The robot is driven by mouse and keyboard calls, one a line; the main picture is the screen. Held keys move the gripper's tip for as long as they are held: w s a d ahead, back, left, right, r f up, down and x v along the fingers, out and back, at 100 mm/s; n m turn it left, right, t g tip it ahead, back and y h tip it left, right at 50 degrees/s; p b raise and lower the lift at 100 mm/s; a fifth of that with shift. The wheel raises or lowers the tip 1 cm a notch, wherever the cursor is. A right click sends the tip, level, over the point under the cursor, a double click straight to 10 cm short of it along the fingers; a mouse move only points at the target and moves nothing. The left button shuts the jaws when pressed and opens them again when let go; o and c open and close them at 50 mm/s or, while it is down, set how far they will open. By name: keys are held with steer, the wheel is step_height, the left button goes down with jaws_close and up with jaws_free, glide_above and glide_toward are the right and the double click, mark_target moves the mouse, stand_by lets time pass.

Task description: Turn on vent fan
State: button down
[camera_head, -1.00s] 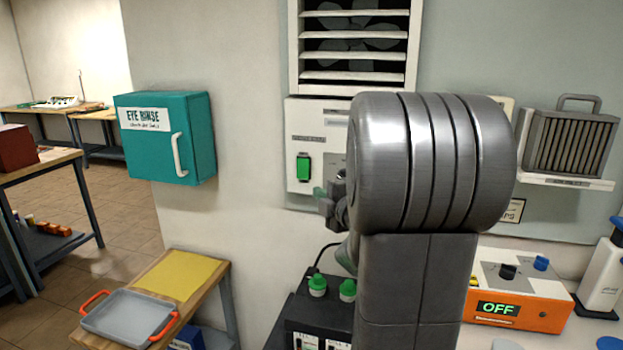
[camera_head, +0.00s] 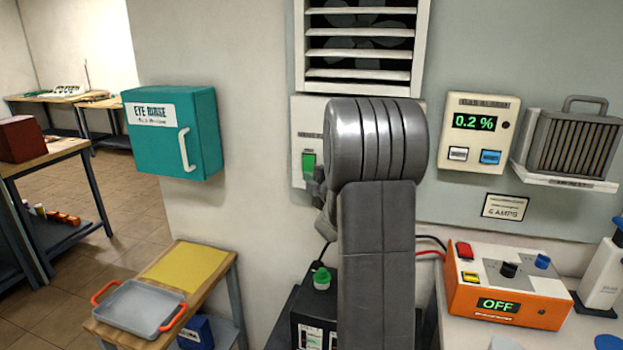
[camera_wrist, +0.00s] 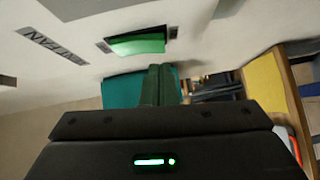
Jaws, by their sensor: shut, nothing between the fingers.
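The vent fan (camera_head: 355,20) sits behind white louvres at the top of the wall. Below it a pale switch panel (camera_head: 299,112) carries a green rocker switch (camera_head: 308,160). In the wrist view the green switch (camera_wrist: 138,43) shows close up, with a dark-lettered label (camera_wrist: 50,45) beside it. My gripper (camera_wrist: 159,68) is shut and empty, its two green fingers together just short of the switch in that picture. I cannot tell whether they touch it. In the head view my gripper (camera_head: 316,187) is partly hidden by my arm, which also covers much of the panel.
A teal eye rinse box (camera_head: 205,135) hangs left of the panel. A gas alarm (camera_head: 473,160) reading 0.2 % and a grey finned unit (camera_head: 570,143) are on the right.

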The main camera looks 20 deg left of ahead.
steer(key=shift+w, duration=0.8)
steer(key=shift+f, duration=0.15)
